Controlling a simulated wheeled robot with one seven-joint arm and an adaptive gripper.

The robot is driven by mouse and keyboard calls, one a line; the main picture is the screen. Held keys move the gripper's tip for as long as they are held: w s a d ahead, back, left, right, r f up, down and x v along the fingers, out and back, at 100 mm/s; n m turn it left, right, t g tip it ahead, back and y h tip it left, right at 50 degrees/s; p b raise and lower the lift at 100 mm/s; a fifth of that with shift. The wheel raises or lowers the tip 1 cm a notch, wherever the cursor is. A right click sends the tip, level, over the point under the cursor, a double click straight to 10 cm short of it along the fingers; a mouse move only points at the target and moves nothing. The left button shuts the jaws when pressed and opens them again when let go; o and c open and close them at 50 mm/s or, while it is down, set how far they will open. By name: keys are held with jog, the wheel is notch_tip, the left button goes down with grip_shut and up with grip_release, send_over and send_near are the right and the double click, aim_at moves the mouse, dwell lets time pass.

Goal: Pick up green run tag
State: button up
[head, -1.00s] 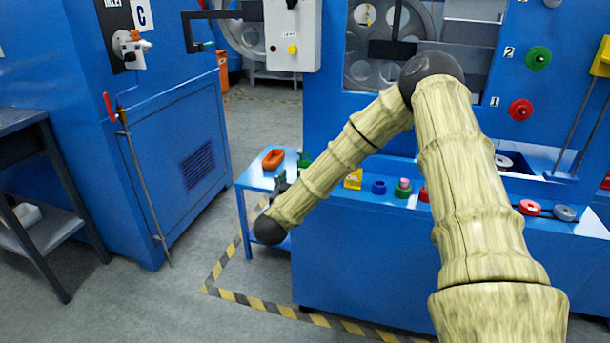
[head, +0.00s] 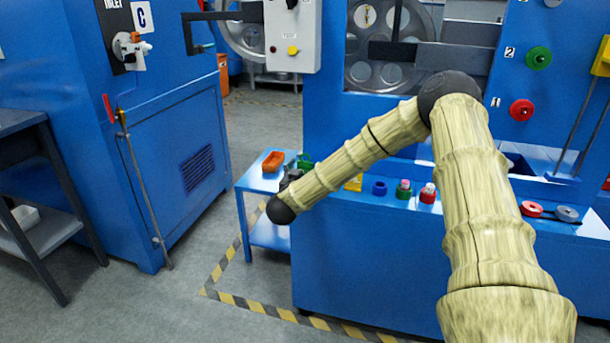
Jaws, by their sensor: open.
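A small green object (head: 305,161), likely the green run tag, is at the back right of the small blue side table (head: 256,180). Its shape is partly hidden by my gripper and arm. My gripper (head: 291,174) shows as a dark shape behind my wrist, just in front of and left of the green object. It is open, with nothing seen in it. I cannot tell whether it touches the green object.
An orange tray (head: 273,161) sits left of my gripper. On the blue machine ledge stand a yellow piece (head: 354,183), a blue ring (head: 379,188), a green-based piece (head: 404,190) and a red-based piece (head: 428,193). Floor left of the table is clear.

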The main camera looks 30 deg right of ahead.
jog(key=shift+c, duration=0.4)
jog(key=c, duration=1)
jog(key=shift+c, duration=0.2)
